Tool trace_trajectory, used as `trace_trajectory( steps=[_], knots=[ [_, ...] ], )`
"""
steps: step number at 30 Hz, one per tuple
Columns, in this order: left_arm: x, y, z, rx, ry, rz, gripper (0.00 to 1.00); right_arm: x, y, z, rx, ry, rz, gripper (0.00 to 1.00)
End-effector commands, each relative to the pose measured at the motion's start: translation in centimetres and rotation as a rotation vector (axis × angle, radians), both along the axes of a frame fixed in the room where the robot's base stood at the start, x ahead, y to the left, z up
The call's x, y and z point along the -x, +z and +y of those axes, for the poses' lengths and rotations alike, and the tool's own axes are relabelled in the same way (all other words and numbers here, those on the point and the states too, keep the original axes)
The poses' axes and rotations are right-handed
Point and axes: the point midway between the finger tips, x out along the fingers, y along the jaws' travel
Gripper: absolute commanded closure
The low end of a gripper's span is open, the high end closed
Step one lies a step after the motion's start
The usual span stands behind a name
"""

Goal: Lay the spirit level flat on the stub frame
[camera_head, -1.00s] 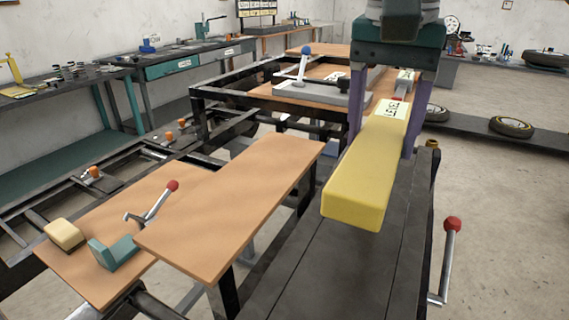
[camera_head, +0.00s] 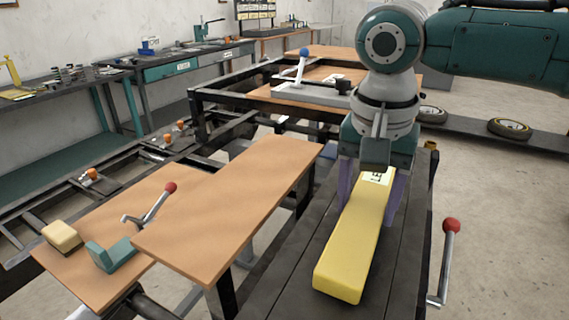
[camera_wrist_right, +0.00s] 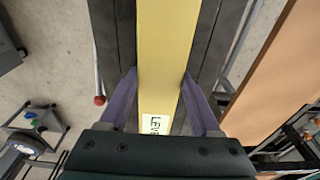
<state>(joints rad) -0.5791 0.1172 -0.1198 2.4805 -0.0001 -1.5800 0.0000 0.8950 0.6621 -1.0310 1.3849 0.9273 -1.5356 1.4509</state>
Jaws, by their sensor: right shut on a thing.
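The spirit level (camera_head: 350,243) is a long yellow bar with a white label at its far end. My right gripper (camera_head: 372,192) is shut on it near the label, with a purple finger on each long side. The right wrist view shows the level (camera_wrist_right: 167,45) running lengthwise between the fingers (camera_wrist_right: 159,78). The level lies flat, along the dark planked frame (camera_head: 285,265) below it, which I take for the stub frame. Whether its underside touches the dark surface cannot be told. My left gripper is not in view.
A wooden board (camera_head: 232,205) lies left of the dark frame. A red-knobbed lever (camera_head: 451,227) stands at its right side. A teal bracket (camera_head: 112,253) and a cream block (camera_head: 62,238) lie on a lower board. The dark surface around the level is clear.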

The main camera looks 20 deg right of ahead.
Motion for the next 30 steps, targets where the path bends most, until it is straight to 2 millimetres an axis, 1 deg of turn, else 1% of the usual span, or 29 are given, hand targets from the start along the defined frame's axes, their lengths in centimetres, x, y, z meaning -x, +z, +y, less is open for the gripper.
trace_trajectory(
  steps=[1, 2, 9, 17, 20, 23, 30],
  knots=[
    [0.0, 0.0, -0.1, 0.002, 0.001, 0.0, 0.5, 0.0, -0.1, 0.0, -0.001, 0.0, -0.001, 1.0],
    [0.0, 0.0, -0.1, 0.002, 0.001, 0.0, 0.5, 0.0, -0.1, 0.0, 0.0, 0.0, 0.0, 0.32],
    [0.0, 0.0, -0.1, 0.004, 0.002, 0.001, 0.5, 0.0, -0.1, 0.0, 0.0, 0.0, 0.0, 0.06],
    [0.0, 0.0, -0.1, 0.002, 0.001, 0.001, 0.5, 0.0, 0.0, 0.0, 0.0, 0.0, 0.0, 0.06],
    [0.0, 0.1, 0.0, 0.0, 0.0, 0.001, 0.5, 0.0, 0.9, 0.1, -0.001, 0.001, -0.001, 0.06],
    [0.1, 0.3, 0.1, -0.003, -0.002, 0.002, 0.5, 0.1, 2.6, 0.3, -0.002, 0.003, -0.004, 0.06],
    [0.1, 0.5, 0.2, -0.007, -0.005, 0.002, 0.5, 0.5, 8.0, 0.8, -0.002, 0.002, -0.004, 0.06]
  ],
)
